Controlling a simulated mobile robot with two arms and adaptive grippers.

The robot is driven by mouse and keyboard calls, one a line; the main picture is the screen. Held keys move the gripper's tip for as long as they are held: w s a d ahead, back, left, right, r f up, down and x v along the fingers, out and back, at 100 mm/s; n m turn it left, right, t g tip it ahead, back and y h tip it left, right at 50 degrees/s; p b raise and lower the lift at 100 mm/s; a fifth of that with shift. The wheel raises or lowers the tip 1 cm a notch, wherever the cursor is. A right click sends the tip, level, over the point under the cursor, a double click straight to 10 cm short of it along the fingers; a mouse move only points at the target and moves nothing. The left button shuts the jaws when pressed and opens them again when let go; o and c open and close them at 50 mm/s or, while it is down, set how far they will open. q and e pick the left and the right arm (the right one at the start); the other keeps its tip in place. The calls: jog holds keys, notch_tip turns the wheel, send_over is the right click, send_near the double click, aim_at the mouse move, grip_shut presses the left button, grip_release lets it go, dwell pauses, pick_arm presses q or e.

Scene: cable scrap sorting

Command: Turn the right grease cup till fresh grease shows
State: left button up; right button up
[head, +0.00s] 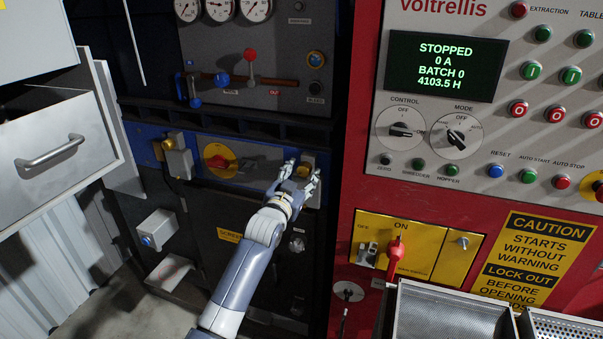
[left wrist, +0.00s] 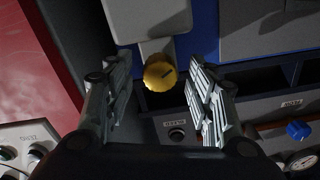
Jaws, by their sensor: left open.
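The right grease cup (head: 304,171) is a round yellow knurled cap on a grey block on the blue band, partly hidden by my gripper in the head view. In the left wrist view the yellow cap (left wrist: 159,75), with a dark mark on its face, lies between the two fingers. My left gripper (head: 297,174) is open around the cap, with a gap on both sides in the wrist view (left wrist: 158,92). No fresh grease can be made out. The left grease cup (head: 168,145) has a similar yellow cap. My right gripper is out of view.
A red rotary switch (head: 219,161) on a yellow disc sits between the cups. Gauges and valve levers (head: 250,68) are above. A red control cabinet (head: 352,190) stands close on the right; its display (head: 445,66) reads STOPPED. An open drawer (head: 55,150) juts out at left.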

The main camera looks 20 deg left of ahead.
pick_arm(q)
jog(key=shift+w, duration=0.25)
jog(key=shift+c, duration=0.3)
jog(key=c, duration=1)
jog(key=shift+m, duration=0.3)
jog(key=m+p, duration=0.1)
jog(key=m, duration=1)
jog(key=shift+p, duration=0.3)
